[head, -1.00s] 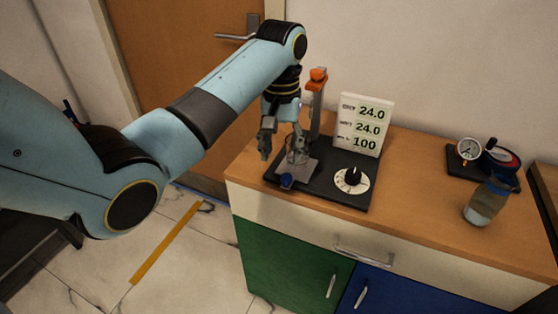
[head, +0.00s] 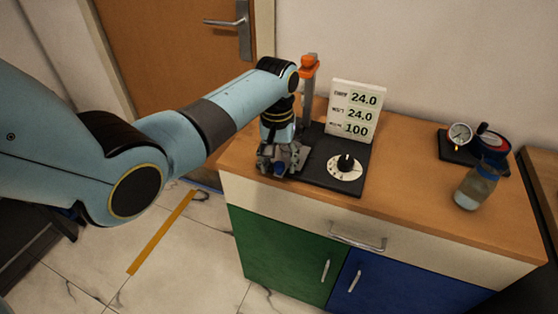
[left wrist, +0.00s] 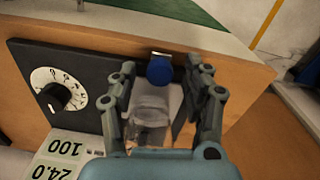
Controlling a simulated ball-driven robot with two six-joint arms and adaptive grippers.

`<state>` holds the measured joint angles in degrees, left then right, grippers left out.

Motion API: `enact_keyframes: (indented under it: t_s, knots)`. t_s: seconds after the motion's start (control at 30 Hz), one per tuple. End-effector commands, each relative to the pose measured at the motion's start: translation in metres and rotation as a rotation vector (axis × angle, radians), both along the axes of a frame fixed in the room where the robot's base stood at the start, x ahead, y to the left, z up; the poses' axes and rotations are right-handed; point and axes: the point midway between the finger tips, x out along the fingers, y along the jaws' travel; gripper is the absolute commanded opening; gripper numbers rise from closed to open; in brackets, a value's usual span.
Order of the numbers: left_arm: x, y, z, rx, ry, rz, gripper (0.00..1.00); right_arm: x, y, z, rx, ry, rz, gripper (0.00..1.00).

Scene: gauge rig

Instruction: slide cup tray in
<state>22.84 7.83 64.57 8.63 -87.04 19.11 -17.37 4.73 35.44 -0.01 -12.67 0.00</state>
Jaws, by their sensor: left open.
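The cup tray (left wrist: 175,100) is a small grey plate on the dark rig base, with a round blue knob (left wrist: 159,70) at its front edge. A clear glass cup (left wrist: 150,108) stands on it. In the left wrist view my left gripper (left wrist: 160,66) is open, one finger on each side of the knob and cup. I cannot tell whether a finger touches them. In the head view my left gripper (head: 280,165) points down over the tray and hides most of it and the cup. The blue knob (head: 279,169) shows between the fingers. My right gripper is not in view.
Behind the tray stands a grey post with an orange top (head: 309,67). A white display board (head: 354,110) and a black dial (head: 346,165) are to the right. A bottle (head: 476,188) and a gauge (head: 460,134) stand farther right. The counter's middle is clear.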

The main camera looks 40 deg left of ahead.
Motion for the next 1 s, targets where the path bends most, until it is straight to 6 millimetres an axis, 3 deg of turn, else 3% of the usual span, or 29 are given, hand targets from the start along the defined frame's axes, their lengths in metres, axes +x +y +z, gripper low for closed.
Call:
enact_keyframes:
  t_s: [0.13,0.5,0.83,1.0]
  knots:
    - [0.000,0.000,0.000,0.000,0.000,0.000,0.48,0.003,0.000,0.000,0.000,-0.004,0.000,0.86]
    - [0.000,0.000,0.000,0.000,0.000,0.000,0.00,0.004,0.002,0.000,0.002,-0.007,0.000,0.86]
    - [0.002,0.001,0.000,0.000,0.000,0.001,0.00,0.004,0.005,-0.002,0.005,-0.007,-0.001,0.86]
    - [0.031,0.007,-0.004,0.002,-0.004,0.002,0.00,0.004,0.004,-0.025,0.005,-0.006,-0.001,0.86]
